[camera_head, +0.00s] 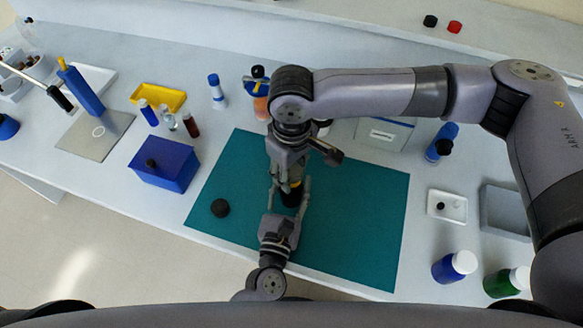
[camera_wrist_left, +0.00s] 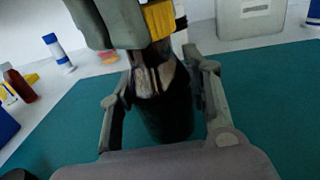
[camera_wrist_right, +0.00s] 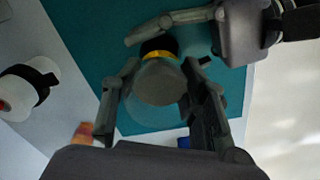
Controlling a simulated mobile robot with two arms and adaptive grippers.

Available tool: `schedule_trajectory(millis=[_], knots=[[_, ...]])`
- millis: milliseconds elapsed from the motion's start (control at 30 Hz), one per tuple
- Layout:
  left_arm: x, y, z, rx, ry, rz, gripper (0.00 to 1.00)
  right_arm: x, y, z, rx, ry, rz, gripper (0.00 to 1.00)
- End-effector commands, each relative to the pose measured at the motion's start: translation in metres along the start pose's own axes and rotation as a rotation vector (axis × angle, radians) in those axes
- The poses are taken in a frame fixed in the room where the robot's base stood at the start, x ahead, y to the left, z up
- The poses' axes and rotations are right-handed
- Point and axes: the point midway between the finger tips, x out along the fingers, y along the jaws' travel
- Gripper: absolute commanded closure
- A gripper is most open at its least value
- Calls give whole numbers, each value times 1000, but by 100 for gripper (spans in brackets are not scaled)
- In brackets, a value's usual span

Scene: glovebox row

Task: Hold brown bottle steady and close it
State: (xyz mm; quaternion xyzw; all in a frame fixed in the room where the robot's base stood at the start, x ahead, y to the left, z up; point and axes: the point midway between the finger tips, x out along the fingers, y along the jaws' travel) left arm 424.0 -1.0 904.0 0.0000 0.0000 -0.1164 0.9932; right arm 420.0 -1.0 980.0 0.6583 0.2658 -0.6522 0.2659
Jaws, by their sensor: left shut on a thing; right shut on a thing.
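The brown bottle (camera_head: 291,198) looks nearly black and stands on the teal mat (camera_head: 350,235). It shows dark in the left wrist view (camera_wrist_left: 166,115). My left gripper (camera_head: 288,206) is shut around it from the front side. My right gripper (camera_head: 288,183) comes from above, directly over the bottle, shut on a round grey piece (camera_wrist_right: 158,82). A round black cap-like thing (camera_head: 220,208) lies on the mat to the left.
A blue box (camera_head: 166,166) stands left of the mat, with a yellow tray (camera_head: 158,98) behind. Blue (camera_head: 447,268) and green (camera_head: 502,283) bottles with white caps stand at right, near a small white tray (camera_head: 447,206). The mat's right part is clear.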

Motion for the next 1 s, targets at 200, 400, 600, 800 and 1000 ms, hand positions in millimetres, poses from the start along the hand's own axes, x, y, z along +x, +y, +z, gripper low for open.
schedule_trajectory(millis=[200, 400, 600, 800, 1000], knots=[[0, 0, 0, 0, 1, 0, 100, 5, 0, 0, 0, -1, -1, 80], [0, 0, 0, 0, 1, 0, 100, 8, 0, 0, 0, 1, 0, 80], [0, 0, 0, 0, 1, 0, 100, 8, -1, 0, 173, -2, -2, 80], [0, 0, 0, 0, 1, 0, 100, 9, -2, 0, 634, -5, 0, 80], [0, 0, 0, 0, 1, 0, 100, 9, -3, 0, 1125, -9, 4, 80]])
